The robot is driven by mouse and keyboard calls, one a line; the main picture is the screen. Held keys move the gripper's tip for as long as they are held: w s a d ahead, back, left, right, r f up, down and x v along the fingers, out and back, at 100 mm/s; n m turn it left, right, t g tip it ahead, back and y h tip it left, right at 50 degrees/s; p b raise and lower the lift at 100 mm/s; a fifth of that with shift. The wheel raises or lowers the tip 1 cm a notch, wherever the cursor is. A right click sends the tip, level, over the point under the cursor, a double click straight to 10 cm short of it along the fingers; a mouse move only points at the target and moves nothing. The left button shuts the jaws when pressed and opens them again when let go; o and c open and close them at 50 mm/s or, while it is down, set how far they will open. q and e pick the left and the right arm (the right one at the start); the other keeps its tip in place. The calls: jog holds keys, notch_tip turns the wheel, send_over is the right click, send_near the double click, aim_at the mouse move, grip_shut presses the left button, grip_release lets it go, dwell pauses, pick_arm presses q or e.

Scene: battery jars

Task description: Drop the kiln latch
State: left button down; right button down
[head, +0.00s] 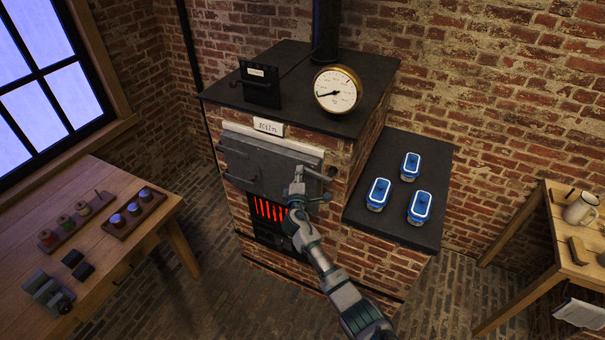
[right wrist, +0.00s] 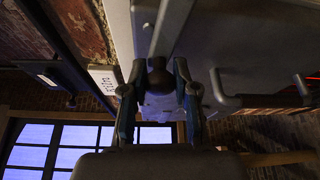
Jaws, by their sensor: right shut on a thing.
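The kiln (head: 340,185) is a brick block with a dark top and a small "Kiln" sign. Its grey metal door (head: 262,165) is closed above a glowing red grate. My right gripper (head: 297,187) is at the right part of the door, shut on the kiln latch. In the right wrist view, the fingers (right wrist: 158,82) close around the dark round knob (right wrist: 158,76) at the end of the latch's grey bar (right wrist: 172,25). In the head view, the gripper hides much of the latch, so its exact angle is unclear. My left gripper is out of view.
Several blue-rimmed jars (head: 410,167) stand on the dark side shelf (head: 365,205). A round gauge (head: 337,91) and a dark holder (head: 260,85) sit on the kiln top. A wooden table (head: 110,250) is at left, another (head: 545,240) with a mug (head: 581,208) at right.

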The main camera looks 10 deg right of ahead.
jog(key=shift+f+n+p, duration=0.3)
jog(key=shift+n+p, duration=0.2)
jog(key=shift+n, duration=0.1)
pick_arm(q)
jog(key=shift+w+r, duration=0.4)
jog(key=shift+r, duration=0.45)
pick_arm(e)
jog(key=shift+f+g, duration=0.15)
jog(key=shift+g, duration=0.15)
jog(key=shift+f, duration=0.1)
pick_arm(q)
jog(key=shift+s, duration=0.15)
pick_arm(e)
jog(key=c, duration=1.1)
grip_release()
jog(key=shift+f, duration=0.1)
jog(key=shift+c, duration=0.2)
jog(key=shift+o, duration=1.4)
jog(key=shift+w+f, duration=0.1)
jog(key=shift+w+a, duration=0.1)
jog(key=shift+w, duration=0.05)
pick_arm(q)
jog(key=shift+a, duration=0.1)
